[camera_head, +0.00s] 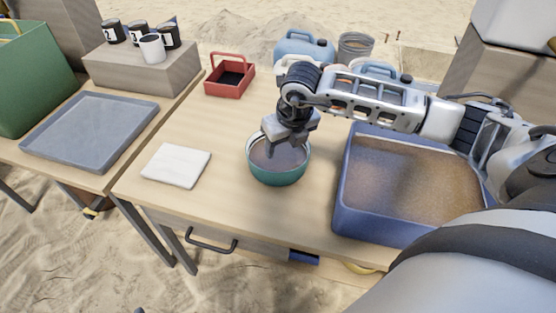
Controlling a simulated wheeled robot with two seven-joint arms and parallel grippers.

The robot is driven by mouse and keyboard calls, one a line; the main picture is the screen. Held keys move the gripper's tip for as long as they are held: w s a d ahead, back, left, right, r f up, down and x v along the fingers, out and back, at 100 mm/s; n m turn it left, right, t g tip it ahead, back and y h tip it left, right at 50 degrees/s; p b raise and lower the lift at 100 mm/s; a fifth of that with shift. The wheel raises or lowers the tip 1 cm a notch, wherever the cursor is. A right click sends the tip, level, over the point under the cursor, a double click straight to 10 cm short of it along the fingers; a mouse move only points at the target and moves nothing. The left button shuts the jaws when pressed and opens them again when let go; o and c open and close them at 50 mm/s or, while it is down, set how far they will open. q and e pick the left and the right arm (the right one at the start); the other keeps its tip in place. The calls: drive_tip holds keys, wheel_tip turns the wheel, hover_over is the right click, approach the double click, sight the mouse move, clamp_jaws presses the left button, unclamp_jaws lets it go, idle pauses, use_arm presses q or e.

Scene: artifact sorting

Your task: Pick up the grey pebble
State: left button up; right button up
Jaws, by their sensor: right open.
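My right gripper (285,146) comes in from the right, pointing down over a teal bowl (279,178) on the wooden table. Its fingers reach to the bowl's opening and are open. I cannot make out a grey pebble; the gripper covers part of the bowl's inside. A blue tray (344,213) filled with brown sand (405,180) stands to the right of the bowl, under my right arm. My left gripper is not in view.
A white folded cloth (176,165) lies left of the bowl. A red caddy (230,75), blue canisters (303,47) and a grey bucket (355,46) stand at the back. A grey-blue tray (90,130) and a block with several mugs (142,72) are on the left table.

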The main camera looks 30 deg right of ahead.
sight(279, 158)
drive_tip(key=shift+w+x, duration=0.15)
drive_tip(key=shift+x, duration=1.55)
drive_tip(key=shift+w+x, duration=0.1)
drive_tip(key=shift+x, duration=1.6)
drive_tip(key=shift+r, duration=0.1)
drive_tip(key=c, duration=1.1)
